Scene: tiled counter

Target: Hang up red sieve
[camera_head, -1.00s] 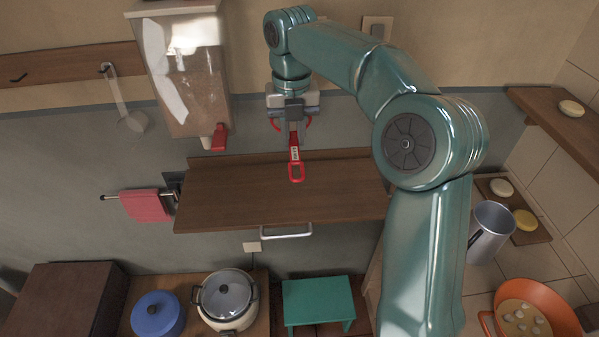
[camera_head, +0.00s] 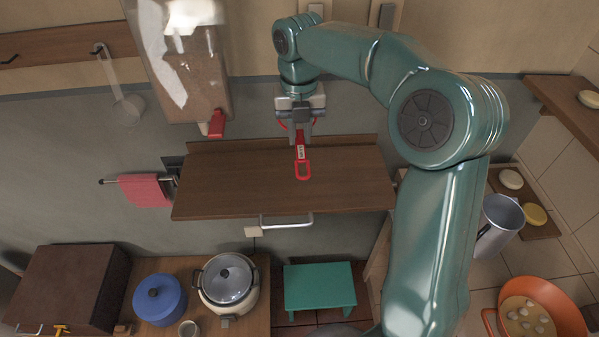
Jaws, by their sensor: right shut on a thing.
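My right gripper (camera_head: 300,129) points down above the wooden wall shelf (camera_head: 240,185). It is shut on the red sieve (camera_head: 303,168), whose looped red handle hangs below the jaws. A dark wooden hook rail (camera_head: 65,43) runs along the wall at upper left. A pale ladle (camera_head: 127,106) hangs from one of its hooks. Another hook (camera_head: 9,59) at the far left is empty. My left gripper is not in view.
A clear dispenser (camera_head: 185,75) with a red spout hangs between the rail and my gripper. A red towel (camera_head: 146,190) hangs on a bar left of the shelf. Below are a blue pot (camera_head: 159,299), a rice cooker (camera_head: 228,282) and a green stool (camera_head: 320,288).

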